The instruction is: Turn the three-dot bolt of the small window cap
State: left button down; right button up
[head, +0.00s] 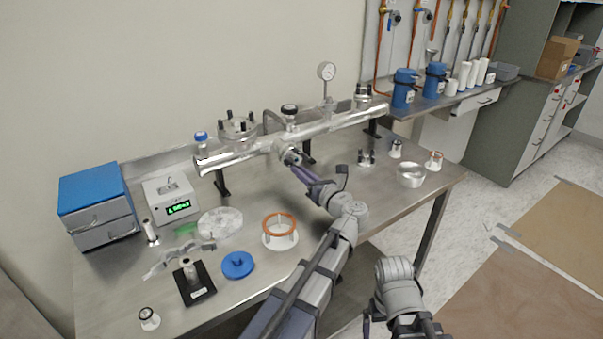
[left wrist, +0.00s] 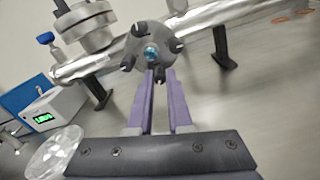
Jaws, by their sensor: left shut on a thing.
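The small window cap (head: 291,156) is a dark round flange on the side of the metal tube. In the left wrist view the cap (left wrist: 135,45) shows a blue window in its middle and several dark bolts around its rim. My left gripper (left wrist: 162,74) has its purple fingers at the cap's lower edge, shut on a bolt there. The tips hide most of that bolt, and its dots cannot be read. In the head view my left gripper (head: 298,167) reaches the cap from the front. My right gripper is out of view; only part of the right arm shows.
The metal tube (head: 330,125) runs across the bench on dark stands. A copper-coloured ring on a white holder (head: 280,242), a blue disc (head: 238,265) and a display box (head: 171,198) stand on the bench (head: 390,215). Free bench top lies right of my left arm.

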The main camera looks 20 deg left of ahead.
pick_arm(q)
jog(key=shift+m, duration=0.4)
jog(key=c, duration=0.8)
grip_release()
jog(key=shift+c, duration=0.2)
